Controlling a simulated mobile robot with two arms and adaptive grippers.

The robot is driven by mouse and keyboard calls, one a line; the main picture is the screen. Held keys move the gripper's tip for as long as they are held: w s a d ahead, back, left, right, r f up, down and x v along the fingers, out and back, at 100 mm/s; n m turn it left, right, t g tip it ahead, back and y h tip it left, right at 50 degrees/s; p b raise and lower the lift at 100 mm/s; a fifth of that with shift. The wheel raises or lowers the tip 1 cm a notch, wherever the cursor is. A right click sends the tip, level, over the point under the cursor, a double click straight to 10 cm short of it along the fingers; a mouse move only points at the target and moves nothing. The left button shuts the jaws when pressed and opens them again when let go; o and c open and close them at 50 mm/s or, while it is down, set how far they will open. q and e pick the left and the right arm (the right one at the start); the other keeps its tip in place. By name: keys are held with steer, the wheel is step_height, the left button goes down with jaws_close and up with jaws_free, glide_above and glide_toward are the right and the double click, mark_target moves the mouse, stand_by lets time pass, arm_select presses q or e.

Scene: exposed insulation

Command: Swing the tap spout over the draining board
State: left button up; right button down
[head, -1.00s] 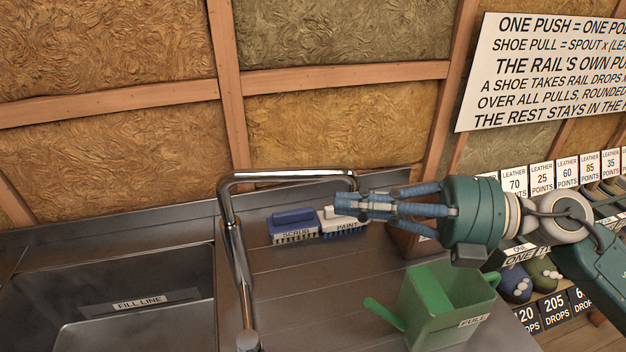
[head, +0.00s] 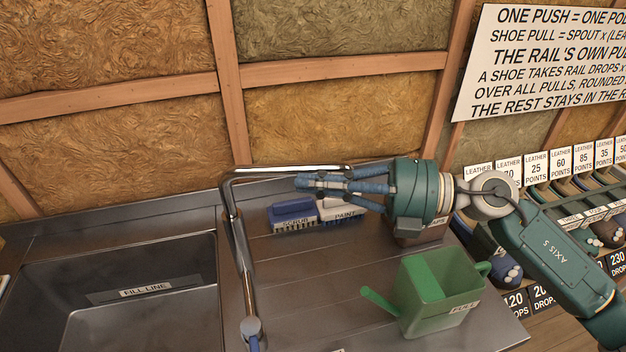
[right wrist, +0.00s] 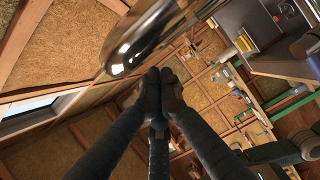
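The chrome tap (head: 238,240) rises at the divide between the sink and the draining board. Its spout (head: 262,171) runs right from the top of the riser, above the back of the draining board (head: 300,285). My right gripper (head: 300,182) comes in from the right, with its fingers just below or in front of the spout in the picture. They hide part of its outer end, and I cannot tell whether they touch it. In the right wrist view the fingertips (right wrist: 160,76) are together with nothing seen between them, and the chrome spout (right wrist: 140,38) is close by. My left gripper is out of view.
The sink (head: 120,293) is left of the tap. A green can (head: 430,300) stands at front right, with shelved shoes beyond. The board's middle is clear.

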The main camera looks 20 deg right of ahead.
mark_target(316, 166)
steer(key=w+g, duration=0.1)
steer(key=w+d+n, duration=0.1)
steer(key=w, duration=0.1)
steer(key=shift+w+d+g+y+b, duration=0.1)
steer(key=shift+w+g+y+b, duration=0.1)
steer(key=shift+g+y+b, duration=0.15)
steer(key=shift+s+d, duration=0.1)
stand_by(0.4)
